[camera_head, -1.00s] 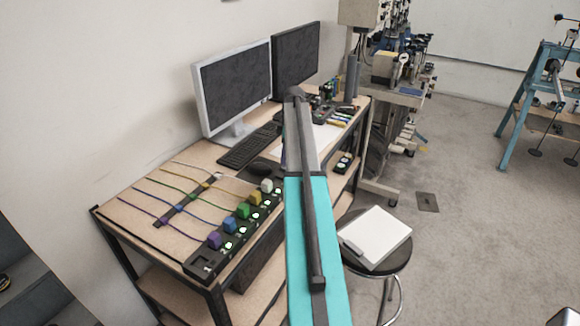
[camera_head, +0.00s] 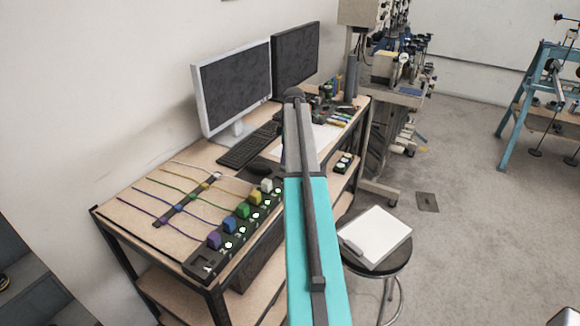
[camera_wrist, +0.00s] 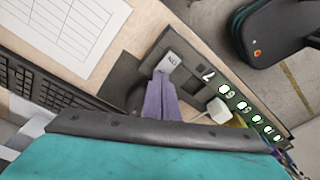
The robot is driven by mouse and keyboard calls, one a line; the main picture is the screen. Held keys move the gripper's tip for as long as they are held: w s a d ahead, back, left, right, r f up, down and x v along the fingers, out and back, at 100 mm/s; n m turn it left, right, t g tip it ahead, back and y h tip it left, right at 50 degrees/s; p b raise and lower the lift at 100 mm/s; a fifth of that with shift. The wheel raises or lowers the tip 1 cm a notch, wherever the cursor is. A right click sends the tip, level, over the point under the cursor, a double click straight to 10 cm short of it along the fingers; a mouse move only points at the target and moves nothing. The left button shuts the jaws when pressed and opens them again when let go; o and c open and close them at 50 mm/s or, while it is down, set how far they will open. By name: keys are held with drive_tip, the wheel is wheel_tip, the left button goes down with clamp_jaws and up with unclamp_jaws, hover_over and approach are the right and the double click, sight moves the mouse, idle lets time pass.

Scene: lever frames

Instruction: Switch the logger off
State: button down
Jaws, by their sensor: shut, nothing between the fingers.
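A dark power strip (camera_head: 196,264) lies along the front edge of the desk, with purple, blue, green, yellow and white plugs and green-lit switches (camera_head: 228,245). In the wrist view several numbered switches (camera_wrist: 225,90) glow green, and the white plug (camera_wrist: 217,108) sits beside them. A light grey block with small lettering (camera_wrist: 168,62) is at the strip's end. I cannot tell which switch belongs to the logger. My gripper (camera_wrist: 163,77) is shut and empty, its purple fingertips close to the grey block; contact is unclear. In the head view my arm mostly hides the gripper.
Coloured cables (camera_head: 165,190) run across the desk to a dark bar. A keyboard (camera_head: 248,145), mouse and two monitors (camera_head: 234,88) stand behind. A stool (camera_head: 385,262) holding a white case is at the right. Open floor lies beyond it.

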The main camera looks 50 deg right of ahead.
drive_tip(key=shift+f, duration=0.4)
idle(0.4)
drive_tip(key=shift+r, duration=0.15)
wheel_tip(320, 180, up, 7)
drive_tip(key=p, duration=0.2)
drive_tip(key=shift+p, duration=0.4)
idle(0.5)
drive_tip(key=shift+s, duration=0.1)
idle(0.5)
